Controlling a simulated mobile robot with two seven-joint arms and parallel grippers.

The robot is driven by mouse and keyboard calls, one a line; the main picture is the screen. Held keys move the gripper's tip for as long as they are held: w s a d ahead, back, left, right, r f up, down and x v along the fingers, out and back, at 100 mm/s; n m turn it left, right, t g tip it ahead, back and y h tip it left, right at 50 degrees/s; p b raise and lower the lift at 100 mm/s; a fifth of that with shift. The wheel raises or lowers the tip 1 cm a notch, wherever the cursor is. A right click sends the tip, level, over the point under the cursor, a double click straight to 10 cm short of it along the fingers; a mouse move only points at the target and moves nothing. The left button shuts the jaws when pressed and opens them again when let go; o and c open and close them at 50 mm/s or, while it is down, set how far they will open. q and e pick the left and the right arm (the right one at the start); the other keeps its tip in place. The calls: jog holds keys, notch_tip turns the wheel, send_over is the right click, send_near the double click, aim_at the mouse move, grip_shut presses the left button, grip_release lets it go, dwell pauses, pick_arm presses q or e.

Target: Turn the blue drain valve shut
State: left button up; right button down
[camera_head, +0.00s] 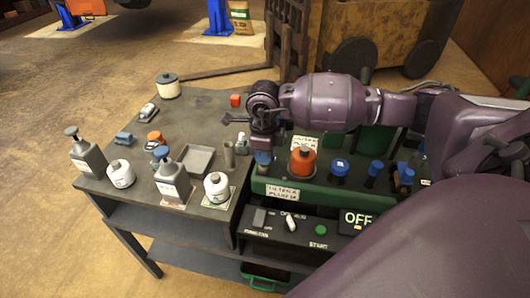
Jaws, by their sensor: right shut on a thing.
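My right arm comes in from the right, and its gripper (263,148) points down at the left end of the green machine panel. It is shut on a small blue part (263,158), which looks like the drain valve's knob. The gripper hides most of it, so I cannot tell how far it is turned. Beside it on the panel stand a red-orange cap (303,160) and a blue knob (339,170). Farther right are more blue fittings (374,170). My left gripper is not in view.
A dark table (190,105) at the left carries pump bottles (88,153), white jars (217,187), a grey tray (193,160) and small items. A control box with an OFF sign (357,218) and a green button (320,230) sits below the panel. A forklift stands behind.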

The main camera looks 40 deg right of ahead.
jog(key=shift+m, duration=0.3)
jog(key=c, duration=1.1)
grip_release()
jog(key=shift+c, duration=0.2)
jog(key=shift+r, duration=0.1)
notch_tip(320, 180, up, 11)
jog(key=shift+p, duration=0.45)
jog(key=shift+s+f, duration=0.1)
jog(key=shift+f, duration=0.15)
